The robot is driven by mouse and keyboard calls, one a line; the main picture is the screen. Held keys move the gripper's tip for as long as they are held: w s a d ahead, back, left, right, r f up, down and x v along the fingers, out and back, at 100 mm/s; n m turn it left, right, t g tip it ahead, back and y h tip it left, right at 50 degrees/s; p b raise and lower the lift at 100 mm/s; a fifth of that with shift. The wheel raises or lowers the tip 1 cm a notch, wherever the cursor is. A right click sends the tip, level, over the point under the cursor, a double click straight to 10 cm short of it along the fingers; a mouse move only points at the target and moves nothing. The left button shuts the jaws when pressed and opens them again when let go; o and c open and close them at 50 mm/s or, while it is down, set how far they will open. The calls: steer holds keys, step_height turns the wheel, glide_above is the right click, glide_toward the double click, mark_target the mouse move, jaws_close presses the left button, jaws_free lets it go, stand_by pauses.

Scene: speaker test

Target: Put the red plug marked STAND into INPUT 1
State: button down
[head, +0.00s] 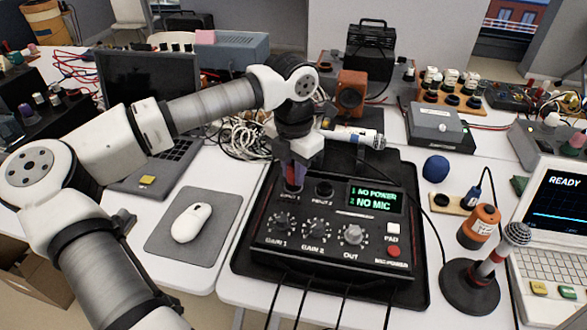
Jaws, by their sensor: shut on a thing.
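A dark mixer box (335,232) lies on a black tray (240,262), with the sockets INPUT 1 (291,191) and INPUT 2 (324,188) at its back left. Its green display (375,197) reads "1 NO POWER" and "2 NO MIC". My gripper (295,163) is over INPUT 1, shut on a plug (294,176) that looks reddish and purple. The plug points down at INPUT 1. I cannot tell whether its tip is inside the socket, and no STAND mark is readable. INPUT 2 looks empty.
A microphone on a round stand (470,287) and an orange cylinder (478,226) stand at the right beside a laptop (555,215). A white microphone (355,136) lies behind the mixer. A mouse (191,222) is on a pad at left. Several black cables hang at the mixer's front.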

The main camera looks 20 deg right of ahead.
steer(key=c, duration=1.2)
jaws_free()
